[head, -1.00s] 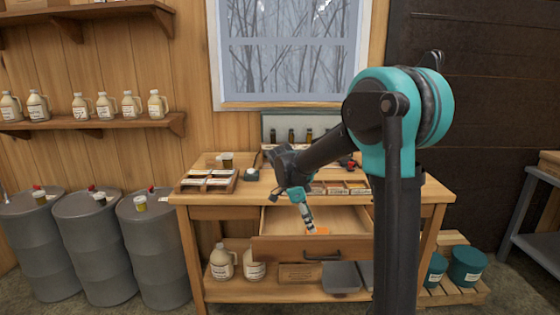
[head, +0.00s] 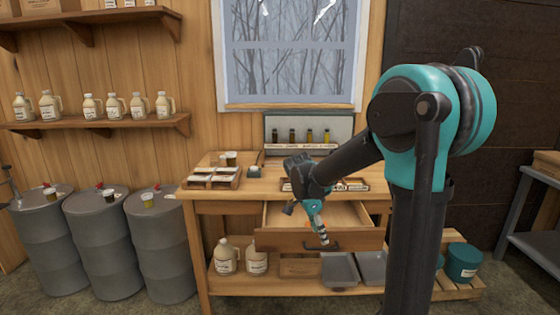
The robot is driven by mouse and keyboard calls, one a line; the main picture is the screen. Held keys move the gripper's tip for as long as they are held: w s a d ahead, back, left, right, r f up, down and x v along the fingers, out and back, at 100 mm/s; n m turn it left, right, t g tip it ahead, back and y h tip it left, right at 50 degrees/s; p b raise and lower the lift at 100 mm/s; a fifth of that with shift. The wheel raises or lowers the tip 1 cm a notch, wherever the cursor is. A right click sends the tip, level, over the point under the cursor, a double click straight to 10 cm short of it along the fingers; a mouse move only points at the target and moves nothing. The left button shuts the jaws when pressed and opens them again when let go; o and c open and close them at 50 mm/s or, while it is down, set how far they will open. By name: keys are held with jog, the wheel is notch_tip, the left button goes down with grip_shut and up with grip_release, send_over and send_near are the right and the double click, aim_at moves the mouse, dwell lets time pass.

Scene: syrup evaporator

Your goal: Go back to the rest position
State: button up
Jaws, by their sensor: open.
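My gripper (head: 323,239) hangs at the end of my dark and teal arm, in front of the wooden workbench (head: 208,215). It points down and shows in front of the open drawer (head: 275,240). The fingers are small here; they are open, and I see nothing held between them. The drawer is pulled out from under the bench top. A small orange patch shows inside it, just beside the gripper, too small to make out. My arm hides the right part of the bench and part of the drawer.
Several grey drums (head: 95,240) stand left of the bench. Jugs (head: 227,257) and grey trays (head: 340,269) sit on its lower shelf. A rack of small bottles (head: 308,136) stands at the bench's back. A teal bucket (head: 463,262) is at right.

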jog(key=s+d+f+n+t+y, duration=0.1)
jog(key=s+d+f+n, duration=0.2)
jog(key=s+n, duration=0.4)
jog(key=s+d+f+n+t+y, duration=0.2)
jog(key=s+f+n, duration=0.3)
jog(key=s+n, duration=0.3)
jog(key=s+d, duration=0.1)
jog(key=s, duration=0.2)
jog(key=shift+s+f+t+y, duration=0.3)
jog(key=shift+s+f, duration=0.05)
jog(key=shift+f, duration=0.05)
jog(key=shift+d, duration=0.1)
jog(key=shift+c, duration=0.4)
